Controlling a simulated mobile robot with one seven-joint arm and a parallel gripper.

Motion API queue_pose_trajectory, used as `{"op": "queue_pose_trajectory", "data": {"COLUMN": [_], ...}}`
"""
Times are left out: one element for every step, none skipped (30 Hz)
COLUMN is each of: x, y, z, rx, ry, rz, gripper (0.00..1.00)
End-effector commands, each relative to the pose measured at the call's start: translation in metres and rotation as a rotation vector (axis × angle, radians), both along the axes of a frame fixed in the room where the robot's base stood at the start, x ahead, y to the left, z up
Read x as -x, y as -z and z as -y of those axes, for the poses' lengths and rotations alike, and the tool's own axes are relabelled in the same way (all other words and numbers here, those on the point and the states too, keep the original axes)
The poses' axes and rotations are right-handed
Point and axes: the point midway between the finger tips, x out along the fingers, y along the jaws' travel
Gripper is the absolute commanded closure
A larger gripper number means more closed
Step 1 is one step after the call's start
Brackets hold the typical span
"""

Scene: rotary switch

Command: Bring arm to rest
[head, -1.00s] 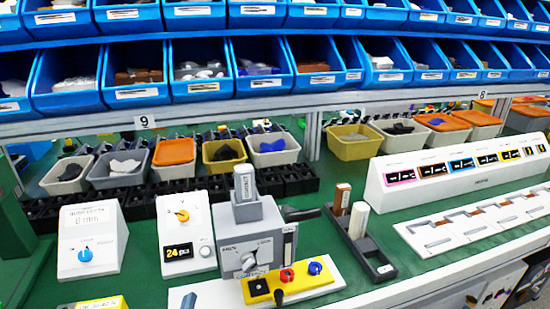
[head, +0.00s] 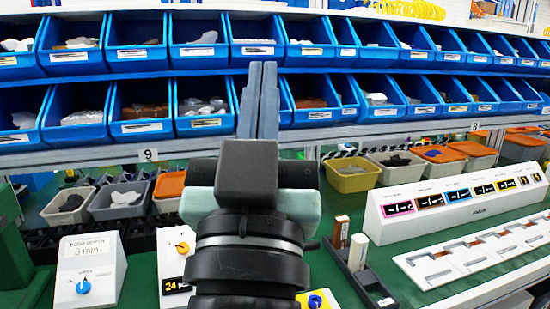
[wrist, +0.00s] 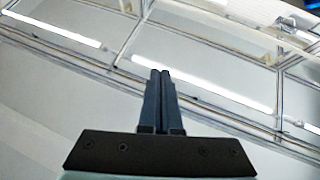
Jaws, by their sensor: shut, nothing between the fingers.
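My gripper (head: 258,95) rises in the middle of the head view, its two dark fingers together and pointing up in front of the blue bins. It holds nothing.
Blue bins (head: 68,60) fill two shelf rows behind the green bench. A white box with a blue knob (head: 88,275) stands at left. A black holder (head: 360,270) and a white panel with coloured displays (head: 455,200) stand at right.

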Motion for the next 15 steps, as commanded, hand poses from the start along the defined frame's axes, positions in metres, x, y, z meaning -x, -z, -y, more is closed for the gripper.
{"op": "queue_pose_trajectory", "data": {"x": [0.028,0.045,0.069,0.061,0.058,0.057,0.057,0.057,0.057,0.057,0.057,0.057,0.056,0.056,0.056], "y": [-0.031,-0.047,-0.066,-0.085,-0.097,-0.109,-0.119,-0.128,-0.140,-0.149,-0.157,-0.167,-0.174,-0.180,-0.187], "z": [0.009,0.013,0.015,0.012,0.011,0.011,0.011,0.011,0.011,0.011,0.011,0.011,0.011,0.010,0.010], "rx": [-0.001,0.003,0.012,0.011,0.011,0.010,0.010,0.010,0.010,0.009,0.009,0.010,0.010,0.010,0.009], "ry": [-0.009,-0.017,-0.031,-0.035,-0.035,-0.035,-0.035,-0.035,-0.035,-0.036,-0.036,-0.037,-0.037,-0.037,-0.037], "rz": [0.087,0.134,0.199,0.175,0.167,0.165,0.164,0.164,0.164,0.163,0.163,0.162,0.162,0.162,0.161], "gripper": [1.00,1.00,1.00,1.00,1.00,1.00,1.00,1.00,1.00,1.00,1.00,1.00,1.00,1.00,1.00]}}
